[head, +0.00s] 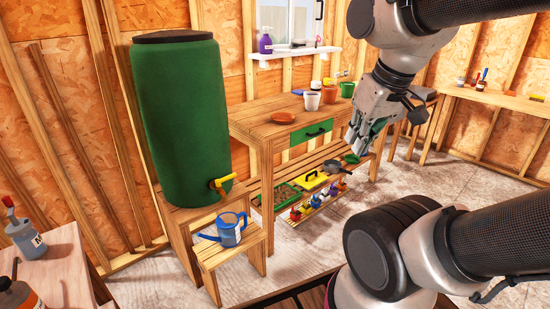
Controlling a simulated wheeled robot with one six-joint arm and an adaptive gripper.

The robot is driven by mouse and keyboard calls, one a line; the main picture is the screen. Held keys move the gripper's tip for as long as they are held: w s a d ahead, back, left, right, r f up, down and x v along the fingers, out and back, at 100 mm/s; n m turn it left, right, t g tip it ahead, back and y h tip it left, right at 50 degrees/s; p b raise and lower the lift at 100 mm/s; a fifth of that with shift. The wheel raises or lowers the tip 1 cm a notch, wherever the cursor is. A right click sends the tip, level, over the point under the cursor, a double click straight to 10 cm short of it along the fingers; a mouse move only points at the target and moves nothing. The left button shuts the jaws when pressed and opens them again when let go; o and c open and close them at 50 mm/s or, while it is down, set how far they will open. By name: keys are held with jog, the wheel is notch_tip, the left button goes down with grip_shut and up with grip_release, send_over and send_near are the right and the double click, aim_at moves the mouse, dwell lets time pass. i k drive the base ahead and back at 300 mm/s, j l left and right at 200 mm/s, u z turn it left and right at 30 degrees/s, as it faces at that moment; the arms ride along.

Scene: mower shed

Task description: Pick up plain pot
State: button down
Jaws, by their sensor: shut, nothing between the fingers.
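Several pots stand upright on the wooden potting bench (262,124): a white pot (312,101), a plain terracotta pot (330,94) behind it to the right, and a green pot (347,89) furthest right. The terracotta pot's lower front is partly hidden by the white pot. My gripper (363,143) points downward at the right end of the bench, in front of it in the picture, to the right of the pots and apart from them. It is shut and empty.
A green water barrel (182,115) with a yellow tap stands left of the bench. A blue watering can (230,228) sits on a low wooden stand. The bench's lower shelf holds a tray, a yellow-handled tool (313,179) and small bottles. Open floor lies in front.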

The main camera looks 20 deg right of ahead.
aim_at(312, 99)
jog(key=i+l+z, duration=0.45)
jog(key=i+l, duration=0.15)
jog(key=i+l+z, duration=0.45)
jog(key=i, duration=0.2)
